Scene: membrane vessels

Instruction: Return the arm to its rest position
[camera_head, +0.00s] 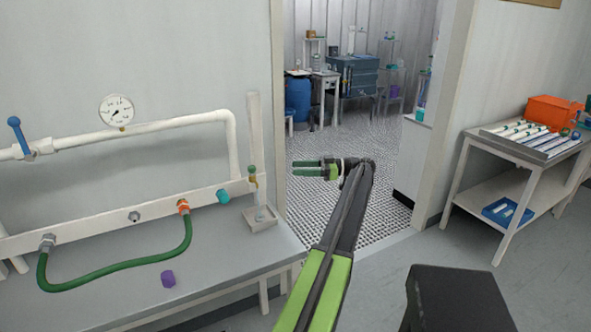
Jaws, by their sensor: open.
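My gripper (296,168) is at the end of my black and green arm, which reaches up from the bottom of the view. Its green fingers point left, with a narrow gap between them, and nothing shows in them. It appears in front of the doorway's left side, to the right of the small brass tap (252,178). The fingertips look apart from the tap, though the depth between them is hard to judge.
At left, a bench (220,262) carries white pipes, a green hose (120,270) and a purple block (168,279). At right stands a white table (480,190) with an orange box (556,111). The doorway floor (385,215) between them is clear.

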